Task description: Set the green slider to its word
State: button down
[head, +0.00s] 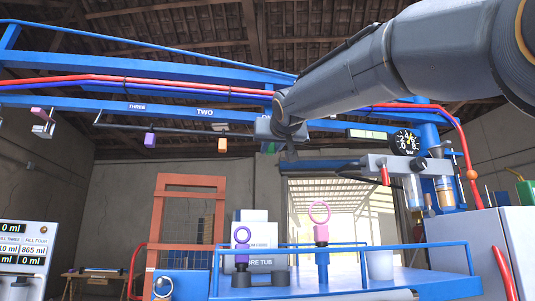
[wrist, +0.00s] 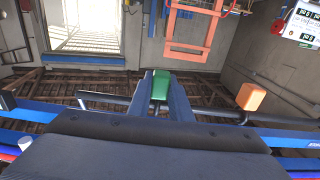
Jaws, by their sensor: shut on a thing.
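In the wrist view the green slider (wrist: 160,85) sits between the two fingers of my gripper (wrist: 160,92), which is shut on it. A dark rail runs across behind the fingers. In the head view my gripper (head: 287,152) is at the blue overhead beam, near a partly covered word that starts with "O". The words "TWO" (head: 204,112) and "THREE" (head: 137,106) stand on the beam to the left.
An orange slider (head: 222,145) and a purple slider (head: 150,140) hang left of my gripper. The orange one also shows in the wrist view (wrist: 250,97). A pressure gauge (head: 406,142) and cylinders stand to the right. A blue-railed platform (head: 430,281) lies below.

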jog(key=c, duration=1.6)
grip_release()
jog(key=shift+b+v, duration=1.65)
jog(key=shift+v, duration=2.25)
